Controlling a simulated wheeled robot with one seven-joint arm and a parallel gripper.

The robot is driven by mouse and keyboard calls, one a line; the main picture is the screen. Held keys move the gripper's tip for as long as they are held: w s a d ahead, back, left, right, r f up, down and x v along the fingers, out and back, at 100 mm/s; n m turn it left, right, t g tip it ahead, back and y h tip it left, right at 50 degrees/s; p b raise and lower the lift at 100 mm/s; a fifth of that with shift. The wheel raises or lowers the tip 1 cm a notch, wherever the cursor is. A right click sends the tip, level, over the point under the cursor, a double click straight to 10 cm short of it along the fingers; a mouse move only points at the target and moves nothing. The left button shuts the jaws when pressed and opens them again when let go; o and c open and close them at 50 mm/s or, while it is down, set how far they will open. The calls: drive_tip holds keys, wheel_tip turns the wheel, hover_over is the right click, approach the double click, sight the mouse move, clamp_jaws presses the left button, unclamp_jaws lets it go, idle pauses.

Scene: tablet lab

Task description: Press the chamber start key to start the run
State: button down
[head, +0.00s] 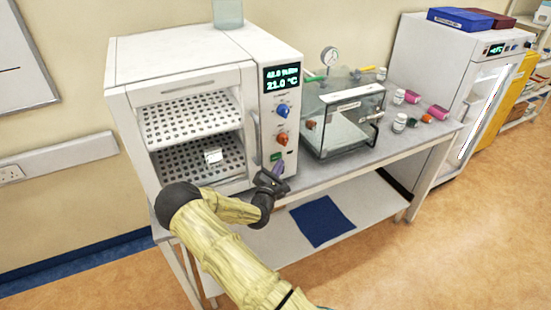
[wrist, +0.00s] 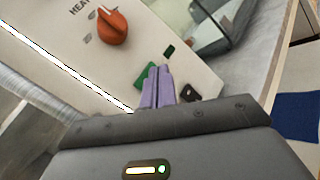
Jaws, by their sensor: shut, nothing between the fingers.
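The white chamber (head: 180,75) stands on the bench, with a control panel down its right side. A green key (head: 277,156) sits low on that panel, below the orange knob (head: 281,139); it also shows in the wrist view (wrist: 144,78), partly hidden by a finger. I cannot read its label. My gripper (head: 279,166) is in front of the lower panel, its purple fingers together and empty. In the wrist view the fingertips (wrist: 159,68) overlap the right edge of the green key. I cannot tell whether they touch the panel.
The chamber front shows perforated shelves and a small white item (head: 213,156). A blue knob (head: 283,110) and lit display (head: 282,77) are higher on the panel. A small dark part (wrist: 188,93) is right of the fingers. A clear box (head: 342,115) stands to the right.

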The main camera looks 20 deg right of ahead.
drive_tip(key=shift+w, duration=0.1)
drive_tip(key=shift+w+b, duration=0.35)
drive_tip(key=shift+b, duration=0.05)
